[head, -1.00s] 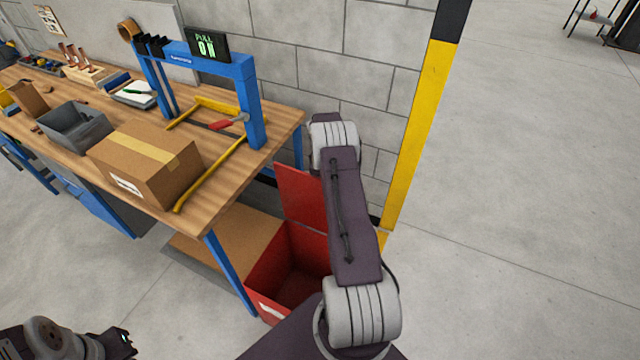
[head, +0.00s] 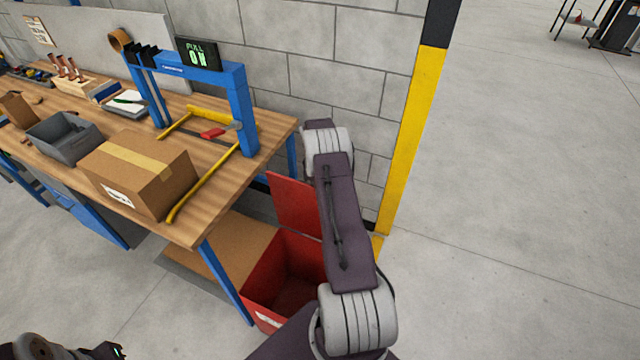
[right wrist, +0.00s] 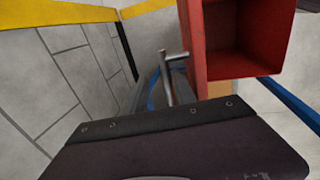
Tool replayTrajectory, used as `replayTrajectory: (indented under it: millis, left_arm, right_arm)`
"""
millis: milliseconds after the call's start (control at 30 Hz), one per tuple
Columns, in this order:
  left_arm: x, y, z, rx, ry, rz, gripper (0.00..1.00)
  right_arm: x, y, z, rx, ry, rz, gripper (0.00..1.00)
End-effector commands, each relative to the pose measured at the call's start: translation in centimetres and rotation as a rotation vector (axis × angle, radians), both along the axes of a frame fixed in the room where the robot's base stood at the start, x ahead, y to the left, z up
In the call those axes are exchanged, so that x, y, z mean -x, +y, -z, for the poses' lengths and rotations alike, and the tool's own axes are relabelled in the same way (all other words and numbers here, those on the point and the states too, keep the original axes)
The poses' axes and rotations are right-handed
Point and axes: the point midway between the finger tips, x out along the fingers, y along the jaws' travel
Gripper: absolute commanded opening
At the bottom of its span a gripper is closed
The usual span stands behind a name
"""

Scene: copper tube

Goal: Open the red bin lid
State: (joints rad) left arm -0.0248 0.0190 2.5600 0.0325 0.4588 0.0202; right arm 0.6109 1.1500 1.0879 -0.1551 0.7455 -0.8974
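The red bin (head: 262,292) stands on the floor at the right end of the bench. Its red lid (head: 292,203) stands up at the back of the bin, and the inside is visible. In the right wrist view the bin (right wrist: 245,40) is at upper right, with the lid (right wrist: 192,50) nearly edge-on beside it. My left gripper (head: 112,350) is at the bottom left, partly cut off and away from the bin.
The wooden bench (head: 205,220) holds a cardboard box (head: 140,172), a grey bin (head: 65,137) and a blue frame (head: 243,115) with a display. A block wall and a yellow-black post (head: 410,150) stand behind the bin.

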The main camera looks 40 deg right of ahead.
Motion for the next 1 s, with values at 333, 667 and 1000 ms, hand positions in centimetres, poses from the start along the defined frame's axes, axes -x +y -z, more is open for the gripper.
replayTrajectory:
  millis: [333,667,1000]
  left_arm:
    - [0.0,0.0,0.4,0.000,0.000,0.000,0.00]
    - [0.0,0.0,0.4,0.000,0.000,0.000,0.00]
    - [0.0,0.0,0.4,0.000,0.000,0.000,0.00]
  right_arm:
    - [0.4,1.3,-7.0,0.002,-0.003,0.000,0.33]
    - [0.6,1.6,-8.3,0.000,0.000,0.000,0.33]
    - [0.5,1.5,-8.3,0.001,0.000,-0.001,0.33]
